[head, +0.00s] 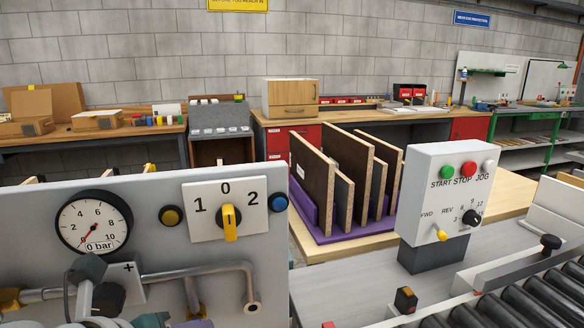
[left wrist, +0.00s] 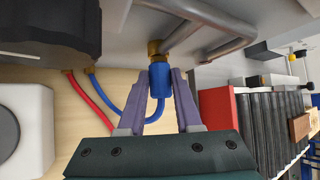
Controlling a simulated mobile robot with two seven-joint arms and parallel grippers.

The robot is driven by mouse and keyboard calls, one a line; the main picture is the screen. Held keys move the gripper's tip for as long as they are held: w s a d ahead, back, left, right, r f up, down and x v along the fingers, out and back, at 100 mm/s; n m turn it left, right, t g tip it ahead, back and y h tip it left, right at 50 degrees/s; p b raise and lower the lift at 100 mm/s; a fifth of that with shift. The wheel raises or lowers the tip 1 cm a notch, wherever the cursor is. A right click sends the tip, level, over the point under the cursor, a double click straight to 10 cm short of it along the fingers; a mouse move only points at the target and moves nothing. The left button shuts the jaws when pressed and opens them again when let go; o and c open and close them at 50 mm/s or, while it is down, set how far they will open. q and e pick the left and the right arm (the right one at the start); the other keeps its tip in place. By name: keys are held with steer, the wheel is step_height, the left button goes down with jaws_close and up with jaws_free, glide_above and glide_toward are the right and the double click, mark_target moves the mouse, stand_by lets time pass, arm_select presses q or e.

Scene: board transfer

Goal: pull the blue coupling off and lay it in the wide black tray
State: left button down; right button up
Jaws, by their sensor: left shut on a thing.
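The blue coupling (left wrist: 159,78) shows in the left wrist view, with a blue hose (left wrist: 152,115) curving away from its lower end. Its upper end meets a brass fitting (left wrist: 154,48) on a grey pipe, with no gap that I can see. My left gripper (left wrist: 158,84) has its two purple fingers on either side of the coupling and is shut on it. In the head view only a bit of this gripper shows at the bottom edge, and the coupling is hidden behind the panel's lower area. My right gripper is not in view. I cannot make out the wide black tray for certain.
A grey panel (head: 100,188) with a pressure gauge (head: 94,222) and yellow selector knob (head: 230,222) stands close ahead. A switch box (head: 449,195), a purple rack (head: 300,207) holding boards and a roller conveyor (head: 520,300) are to the right. A red hose (left wrist: 92,100) runs near the blue one.

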arm_select(q)
steer(key=shift+s+d, duration=0.1)
steer(key=shift+s, duration=0.1)
steer(key=shift+s+d+p, duration=0.2)
steer(key=shift+s+p, duration=0.25)
steer(key=shift+s, duration=0.15)
steer(key=shift+s+d+p, duration=0.15)
steer(key=shift+s+p, duration=0.25)
steer(key=shift+s, duration=0.2)
steer(key=shift+s, duration=0.15)
steer(key=s+p, duration=0.1)
steer(key=s, duration=0.1)
steer(key=s+d+p, duration=0.1)
steer(key=s, duration=0.1)
steer(key=shift+d, duration=0.1)
stand_by(0.4)
